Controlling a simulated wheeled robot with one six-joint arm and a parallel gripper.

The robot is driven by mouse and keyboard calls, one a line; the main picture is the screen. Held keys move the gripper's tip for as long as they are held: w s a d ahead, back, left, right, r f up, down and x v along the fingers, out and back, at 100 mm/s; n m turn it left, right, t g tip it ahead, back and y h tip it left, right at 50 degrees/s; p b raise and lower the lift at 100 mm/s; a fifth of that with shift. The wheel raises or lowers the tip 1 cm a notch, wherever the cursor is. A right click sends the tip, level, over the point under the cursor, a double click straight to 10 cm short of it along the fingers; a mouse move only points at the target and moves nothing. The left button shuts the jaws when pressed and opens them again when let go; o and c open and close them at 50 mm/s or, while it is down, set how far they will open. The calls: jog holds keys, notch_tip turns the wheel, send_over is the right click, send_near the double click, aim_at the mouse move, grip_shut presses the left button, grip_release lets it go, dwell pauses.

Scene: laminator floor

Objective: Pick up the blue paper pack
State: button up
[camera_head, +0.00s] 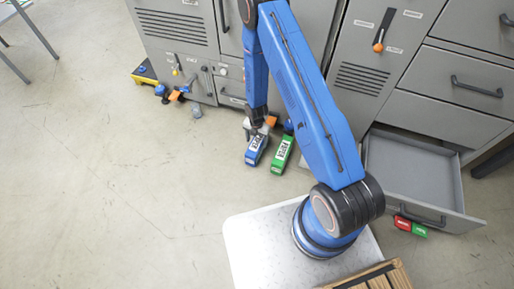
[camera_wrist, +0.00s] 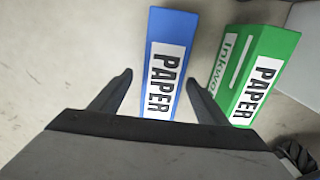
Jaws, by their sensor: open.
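The blue paper pack (camera_head: 255,152) lies on the floor in front of the grey cabinets, with a white label reading PAPER. In the wrist view the blue pack (camera_wrist: 169,62) sits between the lines of my two fingers, its near end reaching in between the fingertips. My gripper (camera_wrist: 158,80) is open and empty, with one finger on each side of the pack and floor showing between finger and pack on the left. In the head view my gripper (camera_head: 256,129) is over the far end of the blue pack. Whether the fingers are down at its height I cannot tell.
A green paper pack (camera_head: 282,155) lies just right of the blue one, close to my right finger.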

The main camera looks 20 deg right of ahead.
jog(key=shift+s+f, duration=0.2)
jog(key=shift+f, duration=2.4)
grip_shut()
